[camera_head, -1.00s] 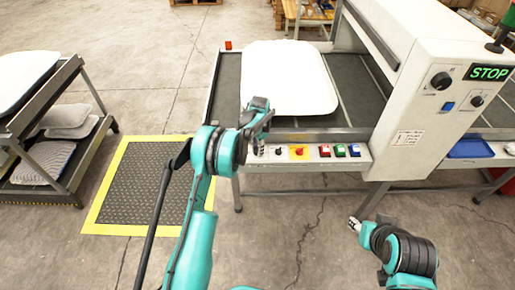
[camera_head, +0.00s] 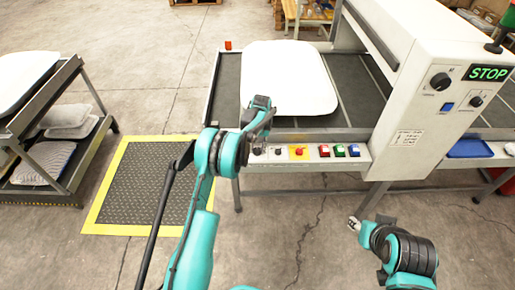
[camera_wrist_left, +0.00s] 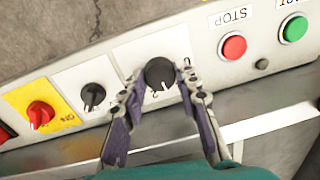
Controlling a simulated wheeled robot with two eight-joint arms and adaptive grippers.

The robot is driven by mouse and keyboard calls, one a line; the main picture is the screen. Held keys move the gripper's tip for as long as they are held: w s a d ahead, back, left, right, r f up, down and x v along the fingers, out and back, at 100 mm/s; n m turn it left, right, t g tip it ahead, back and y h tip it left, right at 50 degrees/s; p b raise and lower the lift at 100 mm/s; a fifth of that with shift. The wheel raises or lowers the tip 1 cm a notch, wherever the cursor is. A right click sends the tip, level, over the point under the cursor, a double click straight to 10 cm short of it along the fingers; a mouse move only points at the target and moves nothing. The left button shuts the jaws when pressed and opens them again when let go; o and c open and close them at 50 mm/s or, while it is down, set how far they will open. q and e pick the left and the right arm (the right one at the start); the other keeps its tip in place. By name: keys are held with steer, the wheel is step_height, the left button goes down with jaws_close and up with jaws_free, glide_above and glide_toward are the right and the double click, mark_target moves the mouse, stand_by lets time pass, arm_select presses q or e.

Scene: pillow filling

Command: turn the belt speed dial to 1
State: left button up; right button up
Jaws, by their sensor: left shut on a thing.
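The black round dial (camera_wrist_left: 160,72) sits on a white plate on the control panel, in the left wrist view. A white pointer mark on it faces the lower edge of the picture. Small printed digits beside it are partly hidden by the fingers, and I cannot read them surely. My left gripper (camera_wrist_left: 161,80) has one finger on each side of the dial and is shut on it. In the head view my left gripper (camera_head: 254,142) is at the panel's left part and largely covers the dial. My right gripper (camera_head: 354,223) hangs low in front of the machine, empty; its opening is too small to judge.
Beside the dial are a black selector (camera_wrist_left: 93,95), a red knob (camera_wrist_left: 40,115) on yellow, a red STOP button (camera_wrist_left: 232,46) and a green button (camera_wrist_left: 293,28). A white pillow (camera_head: 288,78) lies on the belt. The machine's display (camera_head: 488,73) reads STOP.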

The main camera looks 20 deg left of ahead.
mark_target(259, 149)
arm_select(q)
steer(key=shift+n, duration=2.3)
steer(key=o, duration=1.2)
steer(key=shift+c, duration=0.2)
step_height(259, 149, up, 12)
steer(key=shift+w+d, duration=0.2)
steer(key=shift+d, duration=0.05)
